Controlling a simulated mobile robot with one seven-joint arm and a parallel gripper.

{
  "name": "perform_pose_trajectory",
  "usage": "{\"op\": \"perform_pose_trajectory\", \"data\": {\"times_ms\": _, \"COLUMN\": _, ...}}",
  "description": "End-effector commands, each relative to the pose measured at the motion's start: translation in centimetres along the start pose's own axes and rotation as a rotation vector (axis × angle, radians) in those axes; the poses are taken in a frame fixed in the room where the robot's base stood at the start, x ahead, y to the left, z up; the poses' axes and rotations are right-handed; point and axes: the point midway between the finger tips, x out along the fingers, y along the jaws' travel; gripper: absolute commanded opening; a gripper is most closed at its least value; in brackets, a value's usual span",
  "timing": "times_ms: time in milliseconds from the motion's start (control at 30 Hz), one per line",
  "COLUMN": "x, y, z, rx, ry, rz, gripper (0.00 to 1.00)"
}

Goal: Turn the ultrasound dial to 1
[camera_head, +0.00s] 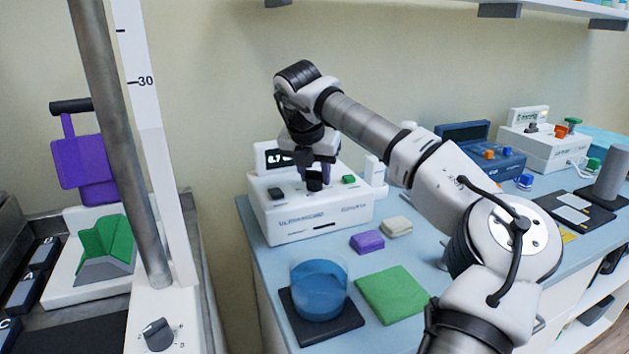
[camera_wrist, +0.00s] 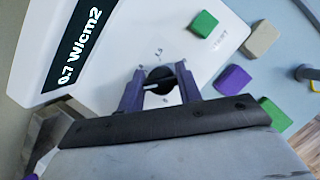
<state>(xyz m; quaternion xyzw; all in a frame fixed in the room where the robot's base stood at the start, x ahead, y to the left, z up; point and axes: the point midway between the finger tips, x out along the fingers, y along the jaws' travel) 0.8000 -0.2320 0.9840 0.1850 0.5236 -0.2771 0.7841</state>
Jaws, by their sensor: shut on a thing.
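The white ultrasound unit (camera_head: 306,222) stands on the blue counter. Its black dial (camera_head: 314,182) is on the top face. My gripper (camera_head: 317,168) reaches down from above and is shut on the dial. In the wrist view the purple fingers stand on either side of the dial (camera_wrist: 158,84), whose white pointer line points to the left of the picture. A "1.5" mark shows above the dial and what looks like "0" below it; other marks are hidden. The display (camera_wrist: 75,45) reads 0.7 W/cm2; in the head view my gripper partly covers it.
A green button (camera_head: 348,179) and a dark button (camera_head: 275,193) flank the dial. More devices stand at right.

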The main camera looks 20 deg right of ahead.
Motion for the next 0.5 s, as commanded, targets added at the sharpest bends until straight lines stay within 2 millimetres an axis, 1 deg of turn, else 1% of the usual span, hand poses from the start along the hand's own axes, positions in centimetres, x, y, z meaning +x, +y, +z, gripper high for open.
{"op": "perform_pose_trajectory", "data": {"times_ms": 300, "x": 0.04, "y": 0.07, "z": -0.06, "rx": 0.266, "ry": -0.001, "rz": -0.113, "gripper": 0.12}}
{"op": "perform_pose_trajectory", "data": {"times_ms": 500, "x": -0.02, "y": 0.04, "z": -0.02, "rx": 0.400, "ry": 0.000, "rz": -0.167, "gripper": 0.12}}
